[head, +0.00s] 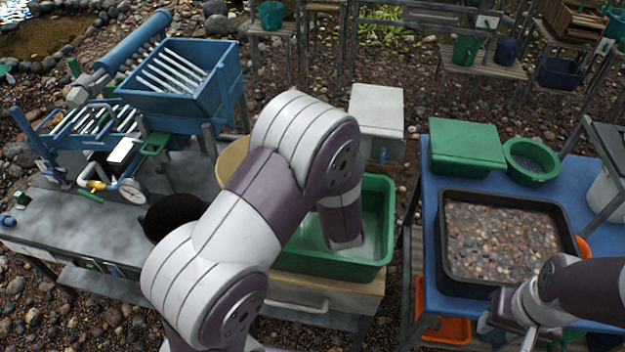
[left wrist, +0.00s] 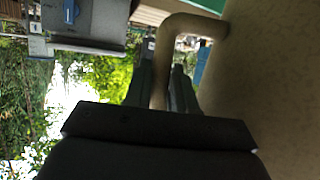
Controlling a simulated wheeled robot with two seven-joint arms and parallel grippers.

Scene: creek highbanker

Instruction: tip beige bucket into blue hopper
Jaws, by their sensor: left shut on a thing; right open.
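The blue hopper (head: 222,100) stands at the upper left of the head view, with grey bars across its open top. The beige bucket (head: 232,163) shows only as a tan part behind my left arm, to the lower right of the hopper. In the left wrist view its beige wall (left wrist: 265,95) fills the right side. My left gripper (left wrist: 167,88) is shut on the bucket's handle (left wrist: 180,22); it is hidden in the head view. The bucket's contents and tilt cannot be told. My right gripper (head: 512,325) is open at the lower right, near the black tray.
A green tub (head: 375,215) sits on a bench under my left arm. A blue table (head: 432,200) on the right bears a black tray (head: 446,265) of gravel, a green box (head: 466,148) and a green bowl (head: 532,160). A grey bench (head: 70,240) lies left.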

